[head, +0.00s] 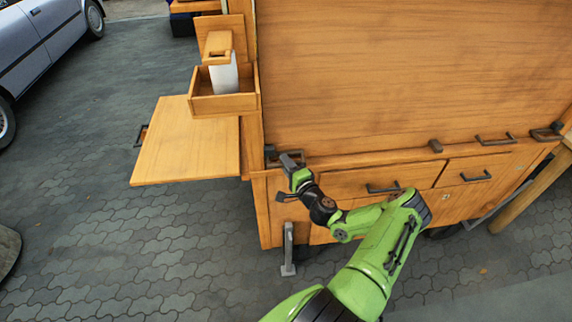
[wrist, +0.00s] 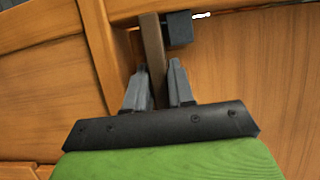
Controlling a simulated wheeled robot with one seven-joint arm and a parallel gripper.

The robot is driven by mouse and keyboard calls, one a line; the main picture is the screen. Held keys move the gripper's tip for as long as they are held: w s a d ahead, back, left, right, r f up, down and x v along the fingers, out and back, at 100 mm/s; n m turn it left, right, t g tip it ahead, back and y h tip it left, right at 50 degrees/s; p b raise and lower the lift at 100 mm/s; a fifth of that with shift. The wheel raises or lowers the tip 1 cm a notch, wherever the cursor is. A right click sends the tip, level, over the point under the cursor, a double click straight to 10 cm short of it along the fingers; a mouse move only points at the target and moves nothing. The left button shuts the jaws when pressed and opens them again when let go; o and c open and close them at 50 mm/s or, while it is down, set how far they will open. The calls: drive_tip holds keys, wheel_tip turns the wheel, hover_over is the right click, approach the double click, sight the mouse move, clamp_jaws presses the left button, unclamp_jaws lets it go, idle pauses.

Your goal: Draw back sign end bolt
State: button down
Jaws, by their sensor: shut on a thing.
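My gripper (head: 291,163) is at the left end of the wooden cart's front, just below the big upright panel. In the wrist view my gripper (wrist: 160,84) has its two grey fingers on either side of a flat brownish-grey bar, the bolt (wrist: 152,45). The fingers are shut on it. The bar runs up past a dark block (wrist: 179,29) on the wood. In the head view my gripper and wrist largely hide the bolt. The large wooden sign panel (head: 410,70) stands upright above.
A wooden side shelf (head: 185,150) sticks out left, beneath an open box (head: 225,104) holding a white item. Drawers with dark handles (head: 382,188) line the front. A grey leg (head: 288,250) stands below.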

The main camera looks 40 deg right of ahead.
sight(303, 161)
drive_tip(key=s+d, duration=0.1)
drive_tip(key=d, duration=0.1)
drive_tip(key=s+d+b, duration=0.1)
drive_tip(key=s+d, duration=0.1)
drive_tip(key=shift+d, duration=0.1)
drive_tip(key=c, duration=1.1)
unclamp_jaws()
drive_tip(key=shift+d, duration=0.1)
drive_tip(key=shift+o, duration=0.2)
drive_tip(key=v, duration=1.5)
drive_tip(key=shift+s+p, duration=0.35)
drive_tip(key=shift+p, duration=0.05)
